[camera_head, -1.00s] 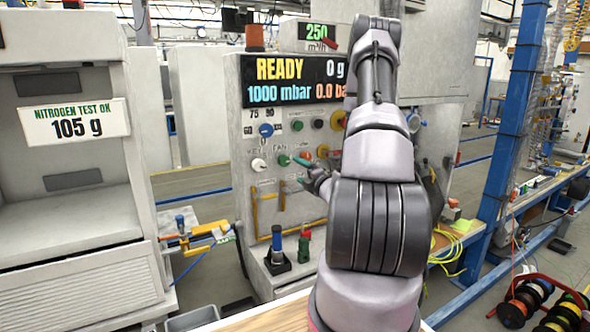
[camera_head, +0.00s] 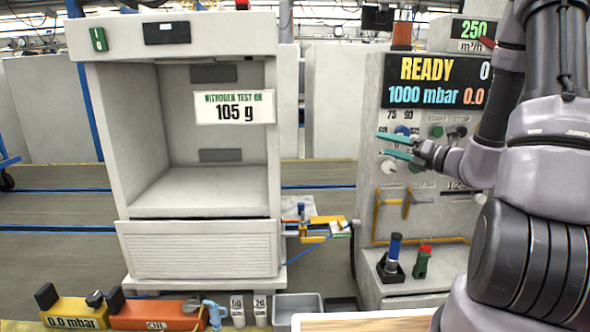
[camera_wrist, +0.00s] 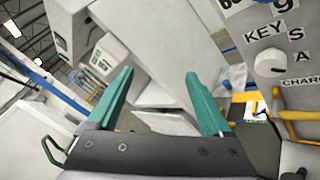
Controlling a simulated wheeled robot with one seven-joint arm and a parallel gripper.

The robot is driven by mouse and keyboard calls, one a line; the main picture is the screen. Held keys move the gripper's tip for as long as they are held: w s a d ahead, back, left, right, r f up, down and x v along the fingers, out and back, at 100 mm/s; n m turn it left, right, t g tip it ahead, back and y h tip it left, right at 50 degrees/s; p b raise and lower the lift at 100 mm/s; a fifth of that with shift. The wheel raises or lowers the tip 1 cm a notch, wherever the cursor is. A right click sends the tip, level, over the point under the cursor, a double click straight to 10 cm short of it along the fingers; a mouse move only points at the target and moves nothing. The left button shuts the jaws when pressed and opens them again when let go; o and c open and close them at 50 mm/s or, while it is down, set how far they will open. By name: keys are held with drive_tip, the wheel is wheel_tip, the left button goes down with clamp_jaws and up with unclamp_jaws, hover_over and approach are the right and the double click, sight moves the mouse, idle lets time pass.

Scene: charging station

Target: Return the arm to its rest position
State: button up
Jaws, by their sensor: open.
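My gripper (camera_head: 388,147) is at the end of my folded arm in front of the control panel (camera_head: 370,130). Its two teal fingers point left and are apart, with nothing between them. In the wrist view my gripper (camera_wrist: 160,95) is also open and empty. A panel knob (camera_wrist: 269,62) labelled "KEYS" lies to the right of the fingers there. The panel display (camera_head: 435,80) reads READY and 1000 mbar; its right end is hidden behind my arm.
A white open cabinet (camera_head: 135,130) with a "105 g" sign (camera_head: 234,108) stands at left. Yellow handles (camera_head: 377,212) stick out from the panel below my gripper.

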drive_tip(key=s+a+r+n+g, duration=0.3)
drive_tip(key=s+a+n+g, duration=0.3)
drive_tip(key=s+n, duration=0.25)
drive_tip(key=s+a+r+n+g, duration=0.3)
drive_tip(key=s+a+n+g, duration=0.3)
drive_tip(key=n, duration=0.4)
drive_tip(key=s+d+r+n+t+h, duration=0.5)
drive_tip(key=s+d+r+n+h, duration=0.2)
drive_tip(key=n, duration=0.7)
drive_tip(key=s+d+h, duration=0.1)
drive_tip(key=d+h, duration=0.1)
drive_tip(key=h, duration=0.1)
drive_tip(key=shift+s+d+r+n, duration=0.15)
drive_tip(key=shift+d+r+n, duration=0.05)
drive_tip(key=shift+n, duration=0.15)
